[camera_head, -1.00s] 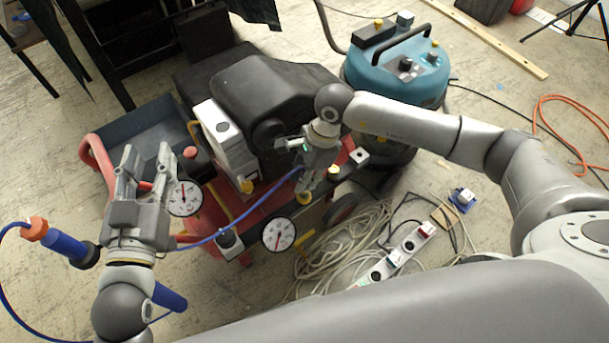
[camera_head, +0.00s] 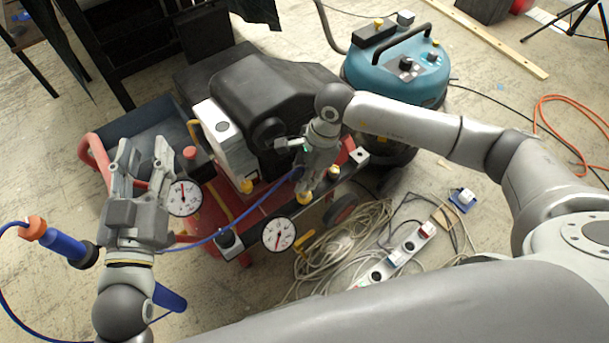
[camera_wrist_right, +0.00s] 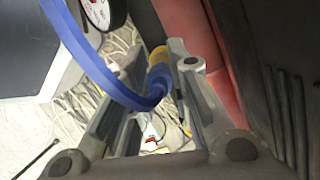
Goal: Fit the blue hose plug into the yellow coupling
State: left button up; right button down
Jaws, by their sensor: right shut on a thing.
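My right gripper (camera_head: 308,186) is shut on the blue hose plug (camera_wrist_right: 158,80), which sits between its fingers in the right wrist view. The blue hose (camera_head: 240,222) bends away from the plug to the left. The yellow coupling (camera_head: 305,198) is on the front of the red machine, right at the fingertips. In the right wrist view the yellow coupling (camera_wrist_right: 159,54) appears directly beyond the plug's end, touching or almost touching it. I cannot tell whether the plug is inside it. My left gripper (camera_head: 144,158) is open and empty, left of the machine.
Two white gauges (camera_head: 279,234) and other yellow caps (camera_head: 333,172) sit close by on the red machine.

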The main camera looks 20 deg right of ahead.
pick_arm(q)
jog(key=shift+r+t, duration=0.3)
jog(key=shift+r, duration=0.05)
pick_arm(e)
jog(key=shift+f, duration=0.15)
jog(key=shift+f+b, duration=0.3)
jog(key=shift+d+r, duration=0.1)
jog(key=shift+r, duration=0.2)
pick_arm(q)
jog(key=shift+d, duration=0.1)
pick_arm(e)
jog(key=shift+r, duration=0.2)
dwell(0.7)
pick_arm(q)
jog(key=shift+s+r+t, duration=0.15)
jog(key=shift+r+t, duration=0.25)
jog(key=shift+r, duration=0.3)
jog(key=shift+f, duration=0.15)
jog(key=shift+s+d+r+t+h, duration=0.1)
jog(key=shift+r+t+h, duration=0.2)
jog(key=shift+r, duration=0.4)
pick_arm(e)
jog(key=shift+f, duration=0.15)
